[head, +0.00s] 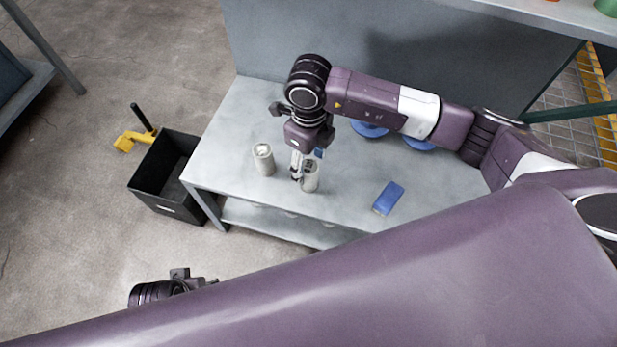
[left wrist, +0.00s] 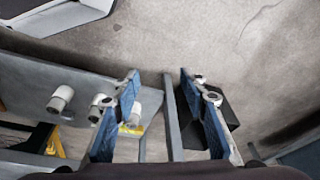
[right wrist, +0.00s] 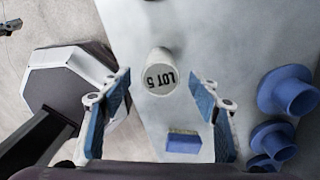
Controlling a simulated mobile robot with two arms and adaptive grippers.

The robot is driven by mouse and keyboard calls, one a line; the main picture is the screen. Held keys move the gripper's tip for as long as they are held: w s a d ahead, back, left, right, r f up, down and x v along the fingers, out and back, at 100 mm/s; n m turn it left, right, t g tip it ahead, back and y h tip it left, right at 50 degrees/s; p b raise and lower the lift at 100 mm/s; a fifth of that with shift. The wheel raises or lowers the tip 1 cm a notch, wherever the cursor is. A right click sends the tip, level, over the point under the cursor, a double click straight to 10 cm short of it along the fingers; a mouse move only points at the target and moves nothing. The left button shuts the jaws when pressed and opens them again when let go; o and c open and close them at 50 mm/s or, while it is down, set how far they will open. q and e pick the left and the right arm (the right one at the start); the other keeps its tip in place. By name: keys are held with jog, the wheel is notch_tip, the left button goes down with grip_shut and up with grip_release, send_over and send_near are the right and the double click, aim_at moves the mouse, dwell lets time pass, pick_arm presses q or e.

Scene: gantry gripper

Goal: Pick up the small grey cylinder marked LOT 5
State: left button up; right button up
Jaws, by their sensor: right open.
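The small grey cylinder marked LOT 5 (right wrist: 160,72) stands on the grey table, its label on its top face in the right wrist view. In the head view I take it to be the cylinder (head: 311,177) beside my right gripper (head: 297,170), which partly covers it. My right gripper (right wrist: 158,78) is open and points down, with the cylinder between its fingers in the picture; I see no contact. My left gripper (left wrist: 160,74) is open and empty, away from the table; in the head view it shows only partly, at the lower left.
A similar cylinder (head: 263,160) stands to the left on the table (head: 235,125). A blue block (head: 388,198) lies to the right. Blue flanged parts (right wrist: 290,90) stand towards the back. A black bin (head: 165,195) is on the floor off the table's left end.

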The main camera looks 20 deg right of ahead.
notch_tip(320, 180, down, 7)
jog(key=shift+w+r+b, duration=0.1)
jog(key=shift+b, duration=0.5)
jog(key=c, duration=1.5)
pick_arm(q)
notch_tip(320, 180, up, 5)
jog(key=shift+a+f, duration=0.1)
jog(key=shift+f, duration=0.1)
pick_arm(e)
grip_shut()
jog(key=shift+r, duration=0.15)
